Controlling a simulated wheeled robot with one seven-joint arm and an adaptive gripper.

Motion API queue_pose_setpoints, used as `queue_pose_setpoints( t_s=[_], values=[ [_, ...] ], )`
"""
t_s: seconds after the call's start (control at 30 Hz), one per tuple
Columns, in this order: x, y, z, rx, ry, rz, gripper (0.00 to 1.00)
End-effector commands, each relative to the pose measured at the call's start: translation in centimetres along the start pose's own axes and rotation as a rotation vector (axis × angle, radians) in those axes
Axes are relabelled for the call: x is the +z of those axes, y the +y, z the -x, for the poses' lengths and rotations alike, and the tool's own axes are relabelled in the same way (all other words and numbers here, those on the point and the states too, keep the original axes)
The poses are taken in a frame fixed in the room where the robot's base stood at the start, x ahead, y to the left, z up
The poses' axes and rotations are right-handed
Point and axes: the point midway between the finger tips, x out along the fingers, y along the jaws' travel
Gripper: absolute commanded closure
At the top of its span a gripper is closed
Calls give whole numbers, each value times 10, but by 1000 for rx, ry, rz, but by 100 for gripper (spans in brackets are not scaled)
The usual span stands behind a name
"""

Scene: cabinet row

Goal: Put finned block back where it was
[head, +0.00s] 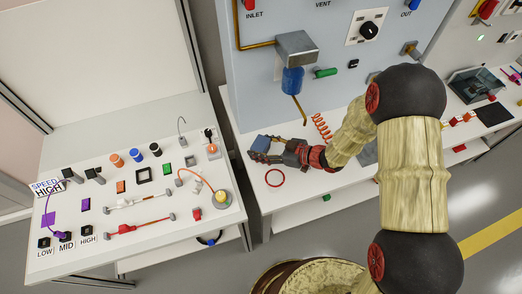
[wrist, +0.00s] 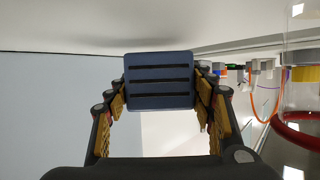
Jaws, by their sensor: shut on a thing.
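The finned block (wrist: 160,65) is dark blue with several dark grooves across its face. In the wrist view it sits between both fingertips of my gripper (wrist: 160,88), which is shut on it. In the head view the block (head: 260,143) shows as a small blue piece at the left end of my gripper (head: 266,150), over the white bench (head: 255,205) in front of the grey cabinet. I cannot tell whether it touches the bench.
Above my gripper, a metal box with a blue cylinder (head: 292,80) and a thin brass pipe project from the cabinet. A red coil (head: 321,127) is close behind. The left bench (head: 60,250) is crowded with plugs, switches and cables. A gap separates the benches.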

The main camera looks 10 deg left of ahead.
Motion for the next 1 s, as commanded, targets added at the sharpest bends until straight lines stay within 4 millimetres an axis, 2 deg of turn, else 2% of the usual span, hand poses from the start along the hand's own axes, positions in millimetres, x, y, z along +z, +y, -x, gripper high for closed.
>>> queue_pose_setpoints(
  t_s=[0.03, 0.07, 0.47, 0.5, 0.6, 1.0],
  values=[
    [10, 0, -4, 1, 1, 0, 83],
    [11, 1, -5, 1, 1, 0, 83],
    [13, 1, -5, 2, 2, 0, 83],
    [13, 1, -5, 2, 1, 0, 44],
    [13, 1, -5, 2, 1, 0, 39],
    [10, 1, 0, 2, 0, -1, 38]
  ],
)
